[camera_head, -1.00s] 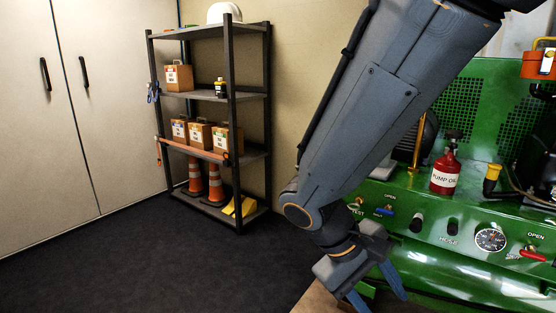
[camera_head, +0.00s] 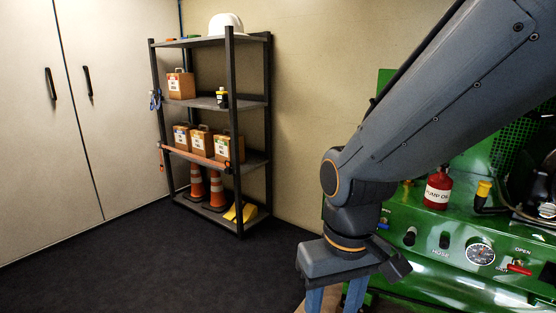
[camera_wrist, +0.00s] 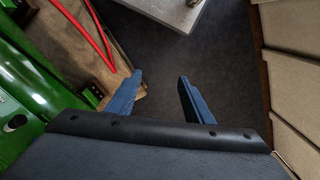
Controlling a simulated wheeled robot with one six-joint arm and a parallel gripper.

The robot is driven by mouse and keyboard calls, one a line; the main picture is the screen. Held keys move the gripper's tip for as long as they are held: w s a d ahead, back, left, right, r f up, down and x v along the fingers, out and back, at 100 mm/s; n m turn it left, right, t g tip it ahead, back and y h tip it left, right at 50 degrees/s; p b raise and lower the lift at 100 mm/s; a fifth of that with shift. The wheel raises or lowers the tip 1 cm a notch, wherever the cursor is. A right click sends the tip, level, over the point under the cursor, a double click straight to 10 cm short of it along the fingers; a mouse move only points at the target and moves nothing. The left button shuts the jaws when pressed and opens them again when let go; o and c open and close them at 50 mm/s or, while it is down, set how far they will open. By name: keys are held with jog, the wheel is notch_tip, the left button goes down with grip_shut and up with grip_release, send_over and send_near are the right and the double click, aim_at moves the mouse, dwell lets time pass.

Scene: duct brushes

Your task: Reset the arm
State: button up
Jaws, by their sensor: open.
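My gripper (camera_head: 334,300) hangs at the lower middle of the head view, pointing down, in front of the green machine's left end. Its two blue fingers are apart, and the wrist view shows nothing between them (camera_wrist: 158,95). The fingertips run to the bottom edge of the head view. My arm crosses the right half of that view and hides part of the machine.
A green machine (camera_head: 455,275) with gauge, knobs and a red pump oil bottle (camera_head: 437,188) stands at right. A shelf (camera_head: 232,130) with boxes and cones stands at the back. A red hose (camera_wrist: 78,28) lies on wood beside my gripper. Dark floor (camera_head: 130,255) is open at left.

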jog(key=s+d+r+m+p, duration=0.1)
jog(key=d+r+m+p, duration=0.2)
jog(key=d+r+p, duration=0.7)
notch_tip(320, 180, up, 2)
jog(key=p, duration=0.6)
jog(key=shift+s+d, duration=0.15)
